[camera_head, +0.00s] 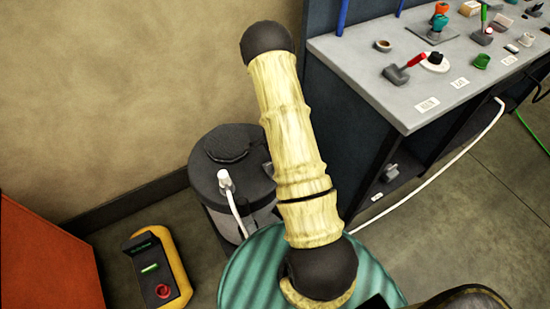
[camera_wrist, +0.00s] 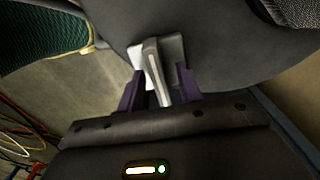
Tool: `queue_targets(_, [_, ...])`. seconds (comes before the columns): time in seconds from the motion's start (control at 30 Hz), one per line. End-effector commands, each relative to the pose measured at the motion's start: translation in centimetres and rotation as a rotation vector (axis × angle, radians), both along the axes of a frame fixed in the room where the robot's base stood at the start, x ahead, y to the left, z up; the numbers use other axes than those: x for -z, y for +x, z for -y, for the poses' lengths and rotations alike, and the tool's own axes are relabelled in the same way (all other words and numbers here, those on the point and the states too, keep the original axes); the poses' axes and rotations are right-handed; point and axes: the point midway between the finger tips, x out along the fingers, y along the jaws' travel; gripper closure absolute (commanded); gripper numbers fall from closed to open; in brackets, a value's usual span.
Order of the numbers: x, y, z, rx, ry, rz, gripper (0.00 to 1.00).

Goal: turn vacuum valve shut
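In the wrist view a pale grey lever (camera_wrist: 155,68), which looks like the vacuum valve's handle, stands out from a dark rounded body (camera_wrist: 220,50). My gripper (camera_wrist: 160,88) has its two purple fingers apart, one on each side of the lever. A narrow gap seems to show beside the lever, so I see no firm grip. In the head view a dark round pot (camera_head: 205,182) stands by the wall, with a white fitting (camera_head: 225,182) and pale hose on it. My arm covers its right side, and my gripper is hidden there.
A grey bench (camera_head: 360,60) with several small fittings and tools stands at the right. A yellow box (camera_head: 178,262) with a red button sits on the floor at lower left, beside an orange panel (camera_head: 45,265). A white hose (camera_head: 440,170) crosses the floor at right.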

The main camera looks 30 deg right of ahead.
Motion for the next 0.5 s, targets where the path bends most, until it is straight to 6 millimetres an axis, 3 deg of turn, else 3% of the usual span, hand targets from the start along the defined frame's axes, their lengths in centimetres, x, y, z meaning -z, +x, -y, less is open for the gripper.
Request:
queue_targets(0.27, [-2.3, 0.1, 0.0, -0.003, -0.002, 0.002, 0.65])
queue_targets(0.5, [-7.0, 0.1, 0.0, -0.003, -0.002, 0.004, 0.65])
